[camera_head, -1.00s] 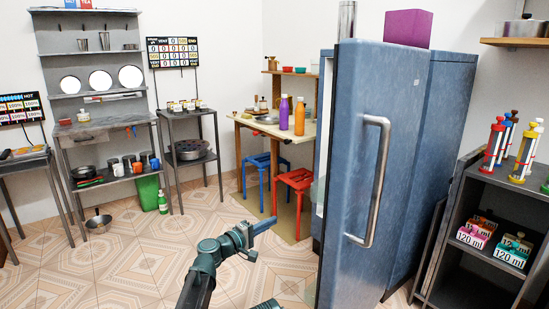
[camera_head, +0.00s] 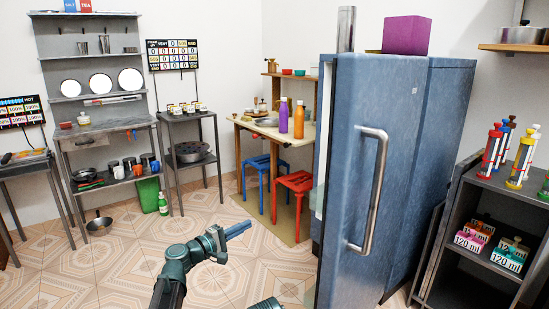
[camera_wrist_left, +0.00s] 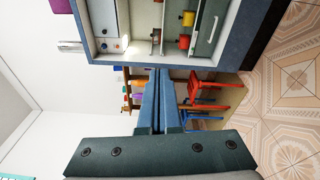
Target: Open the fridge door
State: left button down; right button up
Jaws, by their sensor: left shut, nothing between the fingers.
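The blue fridge (camera_head: 449,160) stands right of centre in the head view. Its door (camera_head: 349,200), with a vertical metal handle (camera_head: 369,190), stands ajar, and a pale inner edge shows at its left. In the left wrist view the open fridge interior (camera_wrist_left: 150,28) shows turned sideways, with shelves and red and yellow items. My left gripper (camera_head: 240,229) is shut and empty, over the floor to the left of the door and apart from it. Its shut fingers (camera_wrist_left: 160,102) also show in the left wrist view.
A blue stool (camera_head: 258,163) and a red stool (camera_head: 295,182) stand by a table beyond my gripper. A dark shelf unit (camera_head: 470,280) stands right of the fridge. A purple box (camera_head: 408,32) sits on top of the fridge.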

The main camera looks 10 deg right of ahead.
pick_arm(q)
jog(key=s+d+r+n+t+p, duration=0.1)
jog(key=s+d+r+n+p, duration=0.1)
jog(key=s+r+n+p, duration=0.2)
jog(key=s+d+r+n+y+p, duration=0.1)
jog(key=s+d+r+n+p, duration=0.2)
jog(key=s+r+n+p, duration=0.2)
jog(key=s+d+r+n+t+y+p, duration=0.1)
jog(key=s+d+r+n+p, duration=0.2)
jog(key=r+p, duration=1.2)
jog(key=shift+s+r+n+t, duration=0.3)
jog(key=shift+s+r+n, duration=0.65)
jog(key=shift+n, duration=1.95)
jog(key=shift+s+f, duration=0.15)
jog(key=shift+f, duration=0.05)
